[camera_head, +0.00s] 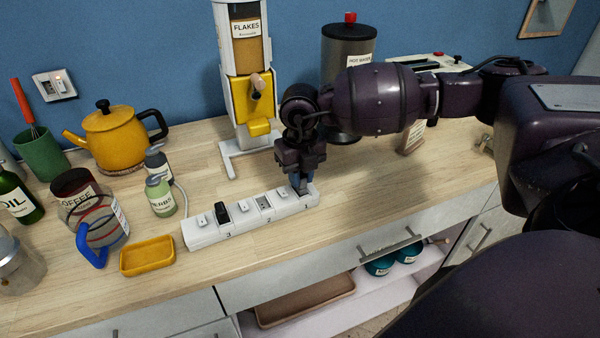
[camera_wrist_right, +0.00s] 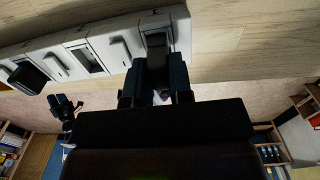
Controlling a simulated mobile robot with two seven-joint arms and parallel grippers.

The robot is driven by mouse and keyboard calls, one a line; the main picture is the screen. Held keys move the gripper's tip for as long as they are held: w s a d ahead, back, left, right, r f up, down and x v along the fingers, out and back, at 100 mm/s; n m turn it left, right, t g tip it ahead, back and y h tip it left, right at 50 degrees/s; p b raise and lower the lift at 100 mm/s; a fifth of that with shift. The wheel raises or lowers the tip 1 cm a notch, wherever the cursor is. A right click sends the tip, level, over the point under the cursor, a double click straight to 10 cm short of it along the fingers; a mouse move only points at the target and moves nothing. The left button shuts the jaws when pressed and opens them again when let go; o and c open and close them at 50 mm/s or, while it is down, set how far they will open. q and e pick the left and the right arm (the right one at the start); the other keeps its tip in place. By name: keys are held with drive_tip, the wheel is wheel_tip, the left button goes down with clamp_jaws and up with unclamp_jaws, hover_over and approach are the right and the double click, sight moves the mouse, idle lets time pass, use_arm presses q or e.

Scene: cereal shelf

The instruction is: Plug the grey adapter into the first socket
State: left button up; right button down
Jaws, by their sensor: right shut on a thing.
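A white power strip (camera_head: 208,236) with numbered sockets and rocker switches lies on the wooden counter. Socket 1 is at its right end. My right gripper (camera_head: 302,188) points down over that end, shut on the grey adapter. In the right wrist view the dark grey adapter (camera_wrist_right: 158,68) sits between the fingers at the end socket, lined up with it. I cannot tell whether it is seated. In the head view the gripper mostly hides it. What looks like my left gripper (camera_wrist_right: 60,102) shows small at the left of the right wrist view; its opening is unclear.
A black plug (camera_head: 222,211) sits in the strip near number 3. A cereal dispenser (camera_head: 246,80) stands behind. The counter right of the strip is clear.

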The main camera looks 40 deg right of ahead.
use_arm(q)
drive_tip(key=shift+s+f+b, duration=0.25)
drive_tip(key=shift+f+b, duration=0.05)
drive_tip(key=shift+f, duration=0.2)
use_arm(e)
drive_tip(key=shift+f, duration=0.75)
drive_tip(key=c, duration=0.9)
unclamp_jaws()
drive_tip(key=shift+c, duration=0.2)
wheel_tip(320, 180, up, 4)
drive_tip(key=shift+r, duration=0.2)
wheel_tip(320, 180, up, 5)
drive_tip(key=shift+r+p, duration=0.15)
drive_tip(key=shift+p, duration=0.25)
drive_tip(key=shift+r, duration=0.55)
use_arm(q)
drive_tip(key=shift+r, duration=0.4)
drive_tip(key=shift+w, duration=0.1)
